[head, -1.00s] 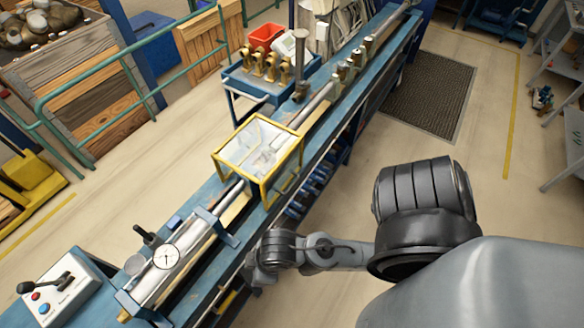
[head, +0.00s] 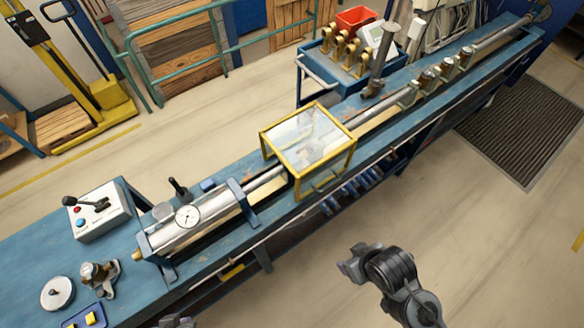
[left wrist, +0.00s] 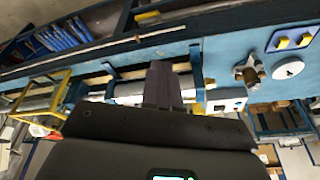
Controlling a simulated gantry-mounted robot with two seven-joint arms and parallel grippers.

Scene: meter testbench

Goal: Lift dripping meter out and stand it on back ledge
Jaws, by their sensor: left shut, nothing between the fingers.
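Several brass meters (head: 448,64) stand in a row on the blue bench's pipe line at upper right. A single brass meter-like fitting (head: 98,275) stands at the bench's left end; it also shows in the left wrist view (left wrist: 248,73). I see no drips, and cannot tell which meter is the dripping one. My left gripper (left wrist: 163,85) is shut and empty, in front of the silver clamp cylinder; only its tip (head: 178,322) shows at the head view's bottom edge. My right gripper (head: 350,263) is over the floor in front of the bench, touching no meter; its jaws are unclear.
A yellow-framed clear guard (head: 308,140) covers the line's middle. A control box (head: 97,210) is at left. A blue trolley (head: 345,72) with brass meters stands behind. Floor in front is open.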

